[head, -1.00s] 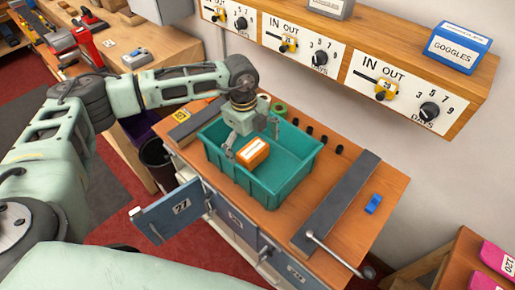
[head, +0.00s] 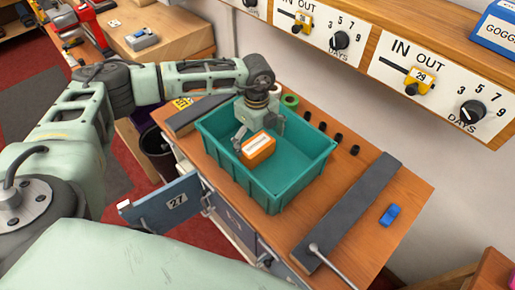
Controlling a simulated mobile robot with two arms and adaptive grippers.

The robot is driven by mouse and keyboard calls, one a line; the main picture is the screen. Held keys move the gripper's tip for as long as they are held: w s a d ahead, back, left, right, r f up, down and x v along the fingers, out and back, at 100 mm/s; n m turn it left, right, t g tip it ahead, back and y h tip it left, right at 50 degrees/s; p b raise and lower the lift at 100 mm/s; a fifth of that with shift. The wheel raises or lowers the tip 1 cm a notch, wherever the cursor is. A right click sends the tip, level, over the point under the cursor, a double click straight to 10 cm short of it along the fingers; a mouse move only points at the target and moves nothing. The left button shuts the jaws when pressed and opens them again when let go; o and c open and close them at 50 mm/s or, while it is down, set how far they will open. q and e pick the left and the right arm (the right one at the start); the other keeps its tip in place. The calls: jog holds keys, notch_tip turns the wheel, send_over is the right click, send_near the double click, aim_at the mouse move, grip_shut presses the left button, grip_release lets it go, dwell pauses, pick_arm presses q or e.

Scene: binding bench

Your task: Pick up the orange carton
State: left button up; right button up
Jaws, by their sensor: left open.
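The orange carton (head: 258,150) has a white label on top and sits inside the teal bin (head: 283,187), toward its left end. My left gripper (head: 259,138) reaches down into the bin from above. Its jaws are open, with one finger at the carton's left side and the other beyond its right side. I cannot tell whether either finger touches the carton. My right gripper does not show.
The bin's walls rise around the carton. A dark bar (head: 350,208) and a blue block (head: 390,215) lie on the bench to the right. An open blue door (head: 165,205) numbered 27 juts out at the front left. A green roll (head: 290,101) stands behind the bin.

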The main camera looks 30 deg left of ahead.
aim_at(257, 144)
pick_arm(q)
jog(key=shift+a+f, duration=0.1)
jog(key=shift+f, duration=0.25)
jog(key=f+p, duration=0.2)
jog(key=f, duration=0.1)
jog(key=shift+w+f, duration=0.2)
jog(key=shift+f, duration=0.1)
jog(key=shift+a+f, duration=0.1)
jog(key=shift+f, duration=0.5)
jog(key=c, duration=1.1)
jog(key=shift+r, duration=0.1)
